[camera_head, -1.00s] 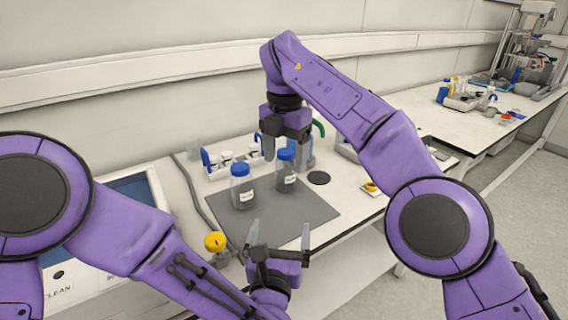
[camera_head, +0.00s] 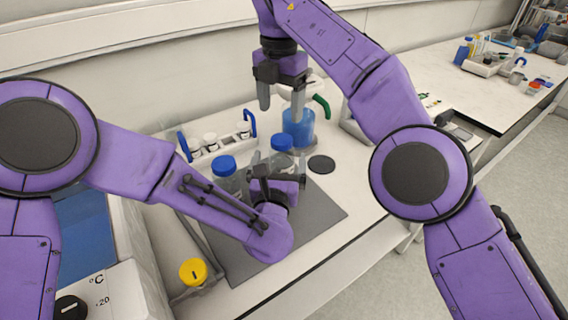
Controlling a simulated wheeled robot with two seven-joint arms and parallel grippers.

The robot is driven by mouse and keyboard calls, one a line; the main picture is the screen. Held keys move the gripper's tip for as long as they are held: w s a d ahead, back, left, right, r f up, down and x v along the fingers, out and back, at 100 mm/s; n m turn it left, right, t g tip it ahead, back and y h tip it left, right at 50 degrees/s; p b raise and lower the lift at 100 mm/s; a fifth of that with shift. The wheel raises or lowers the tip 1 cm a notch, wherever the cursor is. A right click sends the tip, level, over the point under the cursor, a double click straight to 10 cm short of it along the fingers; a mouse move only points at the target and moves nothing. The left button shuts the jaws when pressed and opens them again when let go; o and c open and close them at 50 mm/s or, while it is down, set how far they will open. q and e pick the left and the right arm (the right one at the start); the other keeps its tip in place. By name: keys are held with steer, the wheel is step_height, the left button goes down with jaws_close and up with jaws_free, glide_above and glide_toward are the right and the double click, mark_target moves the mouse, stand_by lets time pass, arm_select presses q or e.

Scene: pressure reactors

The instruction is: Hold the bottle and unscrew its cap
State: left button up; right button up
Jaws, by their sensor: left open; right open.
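Two clear bottles with blue screw caps stand upright on the grey mat (camera_head: 318,215). The left bottle (camera_head: 226,180) is partly hidden by my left gripper, and the right bottle (camera_head: 281,150) shows mainly its cap and shoulder. My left gripper (camera_head: 262,158) is open, low over the mat, with its fingers reaching toward the bottles from the front. Whether a bottle stands between its fingers cannot be told. My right gripper (camera_head: 281,108) is open and empty, pointing down above and behind the right bottle's cap. Both caps are on.
A white rack (camera_head: 215,148) with blue handles and small white-capped jars stands behind the mat. A blue container (camera_head: 299,128) is behind the right bottle. A dark disc (camera_head: 321,164) lies to the right. A yellow-capped item (camera_head: 193,272) is at front left.

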mark_target(281, 150)
arm_select(q)
steer(key=w, duration=0.4)
steer(key=shift+w+d+f, duration=0.1)
steer(key=shift+w+d, duration=0.05)
steer(key=shift+d, duration=0.1)
arm_select(e)
steer(key=shift+w, duration=0.2)
arm_select(q)
steer(key=shift+w+d, duration=0.1)
steer(key=shift+w, duration=0.1)
arm_select(e)
steer(key=shift+s+d, duration=0.1)
arm_select(q)
steer(key=shift+c, duration=0.3)
